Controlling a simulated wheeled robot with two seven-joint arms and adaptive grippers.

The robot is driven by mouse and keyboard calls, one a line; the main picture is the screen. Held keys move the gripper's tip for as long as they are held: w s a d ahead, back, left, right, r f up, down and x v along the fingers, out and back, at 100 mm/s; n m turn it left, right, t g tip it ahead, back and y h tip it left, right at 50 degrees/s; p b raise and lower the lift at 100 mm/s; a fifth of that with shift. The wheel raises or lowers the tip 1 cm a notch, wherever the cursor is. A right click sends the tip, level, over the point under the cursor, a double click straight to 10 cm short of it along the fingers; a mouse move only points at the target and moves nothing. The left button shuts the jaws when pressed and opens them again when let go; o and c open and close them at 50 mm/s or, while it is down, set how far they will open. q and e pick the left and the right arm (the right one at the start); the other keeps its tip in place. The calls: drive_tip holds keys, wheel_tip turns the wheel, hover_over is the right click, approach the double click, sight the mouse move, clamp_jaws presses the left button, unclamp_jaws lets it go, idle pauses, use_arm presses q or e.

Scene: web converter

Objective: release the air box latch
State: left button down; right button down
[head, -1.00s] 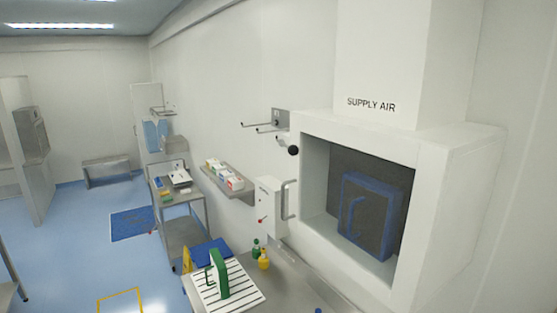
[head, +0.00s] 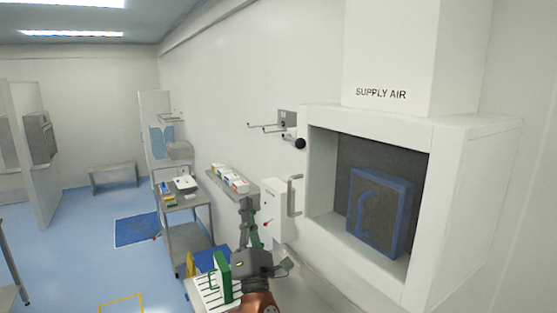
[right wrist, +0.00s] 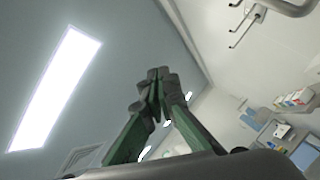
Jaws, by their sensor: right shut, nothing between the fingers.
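The white air box (head: 322,118), under a duct marked SUPPLY AIR, stands on the right in the head view. Its front opening shows a blue-framed dark filter (head: 381,214). A short lever with a black ball knob (head: 300,143) sits at the opening's upper left edge; it looks like the latch. My right gripper (head: 246,204) is shut and empty, pointing up, below and left of the knob and apart from it. In the right wrist view its closed fingertips (right wrist: 158,76) point up toward the ceiling. My left gripper is not in view.
A grey D-shaped handle (head: 294,196) is below the knob, beside a small white wall box (head: 270,205). Pegs (head: 266,128) stick out of the wall left of the knob. A shelf of cartons (head: 228,180) and a green tool (head: 222,277) are near my right arm.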

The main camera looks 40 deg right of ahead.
drive_tip(key=s+d+r+m+g+h, duration=0.3)
drive_tip(key=s+d+m+g+h, duration=0.2)
drive_tip(key=d+m+h, duration=0.1)
drive_tip(key=shift+r+m+h, duration=0.15)
drive_tip(key=shift+m+h, duration=0.15)
drive_tip(key=shift+h, duration=0.3)
drive_tip(key=shift+s, duration=0.1)
drive_tip(key=p, duration=0.5)
approach(293, 141)
drive_tip(key=w+a+x, duration=0.1)
drive_tip(key=x, duration=0.4)
drive_tip(key=shift+s+d+r, duration=0.25)
drive_tip(key=shift+s+d, duration=0.1)
drive_tip(key=shift+d, duration=0.3)
drive_tip(key=shift+w, duration=0.1)
